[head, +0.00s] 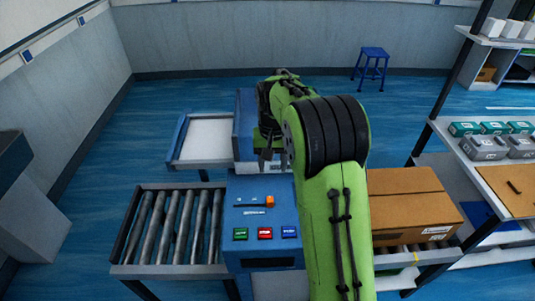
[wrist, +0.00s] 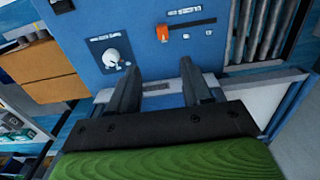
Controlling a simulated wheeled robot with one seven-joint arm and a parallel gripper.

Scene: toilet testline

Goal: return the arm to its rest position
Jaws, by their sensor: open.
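My green arm reaches forward from the bottom of the head view and bends down over a blue machine (head: 250,215). My gripper (head: 273,160) hangs at the back of this machine, partly hidden by the arm. In the wrist view my gripper (wrist: 160,82) has its two dark fingers apart with nothing between them. Beyond the fingers the machine's blue panel (wrist: 130,28) shows a white round knob (wrist: 115,60) and an orange switch (wrist: 163,33). I cannot tell whether the fingertips touch the panel.
Green, red and blue buttons (head: 265,233) sit on the machine's front. A roller conveyor (head: 172,225) stands at left, and a cardboard box (head: 410,205) at right. A shelf (head: 480,165) holds boxes and grey cases. A blue stool (head: 372,62) stands on open floor at the back.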

